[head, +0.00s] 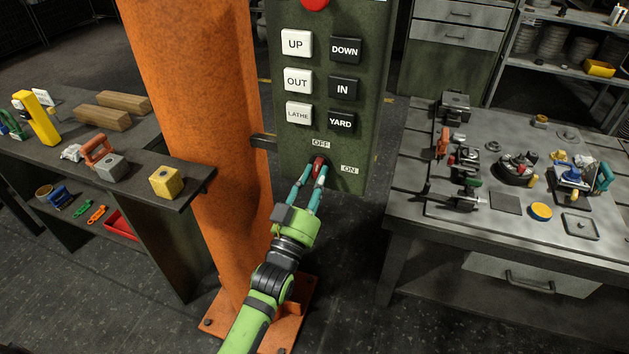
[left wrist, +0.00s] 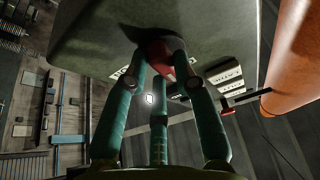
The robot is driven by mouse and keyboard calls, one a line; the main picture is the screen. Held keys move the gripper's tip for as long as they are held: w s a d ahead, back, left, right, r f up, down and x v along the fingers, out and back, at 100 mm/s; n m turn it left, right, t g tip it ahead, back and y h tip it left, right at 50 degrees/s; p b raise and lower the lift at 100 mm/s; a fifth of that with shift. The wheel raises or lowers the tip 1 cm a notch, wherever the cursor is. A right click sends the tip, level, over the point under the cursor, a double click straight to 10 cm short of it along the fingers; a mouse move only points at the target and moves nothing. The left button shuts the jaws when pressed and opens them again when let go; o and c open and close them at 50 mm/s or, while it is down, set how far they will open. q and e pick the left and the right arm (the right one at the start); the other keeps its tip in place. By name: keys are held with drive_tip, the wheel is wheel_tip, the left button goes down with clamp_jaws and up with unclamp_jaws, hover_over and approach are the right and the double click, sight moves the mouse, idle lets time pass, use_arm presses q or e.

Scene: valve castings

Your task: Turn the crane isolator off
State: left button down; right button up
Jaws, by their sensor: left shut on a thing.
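The crane isolator is a small red handle (head: 319,161) low on the dark green control panel (head: 325,130). An OFF label (head: 320,144) sits just above it and an ON label (head: 349,169) to its lower right. My left gripper (head: 318,172) is at the handle with its fingers closed around it. In the left wrist view, the red handle (left wrist: 160,55) shows between the teal fingers (left wrist: 160,72), partly hidden by them. The handle's exact angle is hard to tell behind the fingers. My right gripper is in neither view.
Above the isolator are several white and black buttons and a red button (head: 315,3). An orange column (head: 205,110) stands left of the panel. A bench with wooden blocks (head: 127,101) is at left, a metal table with several castings (head: 400,205) at right.

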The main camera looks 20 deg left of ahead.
use_arm(q)
drive_tip(key=shift+n+y, duration=0.8)
drive_tip(key=shift+n, duration=0.5)
drive_tip(key=shift+d+n, duration=0.1)
drive_tip(key=shift+n, duration=0.2)
drive_tip(key=c, duration=1)
unclamp_jaws()
drive_tip(key=v, duration=1.2)
drive_tip(key=shift+f, duration=0.15)
